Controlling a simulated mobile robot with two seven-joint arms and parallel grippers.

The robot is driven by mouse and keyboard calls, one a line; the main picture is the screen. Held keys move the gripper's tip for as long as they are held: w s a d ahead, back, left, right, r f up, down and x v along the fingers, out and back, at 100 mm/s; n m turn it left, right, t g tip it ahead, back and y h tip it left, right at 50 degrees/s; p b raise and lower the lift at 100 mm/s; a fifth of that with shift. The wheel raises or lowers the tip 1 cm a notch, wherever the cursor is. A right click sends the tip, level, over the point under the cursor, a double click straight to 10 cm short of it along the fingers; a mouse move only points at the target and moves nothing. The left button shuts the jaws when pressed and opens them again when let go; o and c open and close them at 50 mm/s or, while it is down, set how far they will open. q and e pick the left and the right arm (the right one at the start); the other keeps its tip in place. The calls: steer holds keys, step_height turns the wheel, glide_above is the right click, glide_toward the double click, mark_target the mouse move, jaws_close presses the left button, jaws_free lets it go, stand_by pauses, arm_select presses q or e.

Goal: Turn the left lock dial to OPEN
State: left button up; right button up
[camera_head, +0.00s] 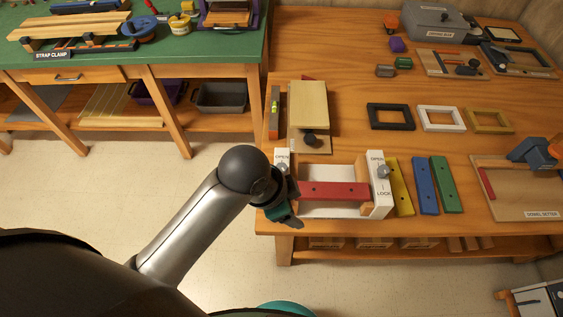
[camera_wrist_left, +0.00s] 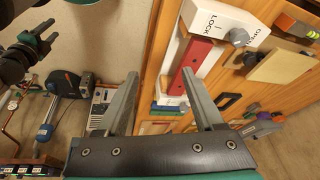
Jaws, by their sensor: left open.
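The left lock dial (camera_head: 281,169) is a grey knob on a white end block whose OPEN label shows in the head view; my gripper hides the lower block. In the left wrist view this dial (camera_wrist_left: 238,37) sits between the LOCK and OPEN markings; its exact setting is unclear. My left gripper (camera_head: 294,206) is open and empty beside the block's front end, apart from the dial. In the left wrist view its fingers (camera_wrist_left: 160,74) are spread. What looks like my right gripper (camera_wrist_left: 38,42) is small at the left of the wrist view; its jaws are unclear.
A red bar (camera_head: 333,191) spans to the right white block, with its own dial (camera_head: 384,171). Yellow (camera_head: 399,187), blue (camera_head: 425,185) and green (camera_head: 445,183) bars lie right of it. A wooden block (camera_head: 308,103) and a level (camera_head: 274,113) lie behind.

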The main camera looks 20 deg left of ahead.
arm_select(q)
steer(key=w+d+m, duration=0.2)
steer(key=w+m, duration=0.1)
steer(key=m, duration=0.1)
step_height(320, 180, up, 6)
steer(key=m+g+y, duration=0.3)
steer(key=m, duration=0.8)
glide_above(281, 167)
step_height(281, 167, down, 15)
steer(key=b, duration=0.2)
steer(key=shift+r+b, duration=0.15)
steer(key=shift+b, duration=0.25)
steer(key=shift+c, duration=0.2)
jaws_close()
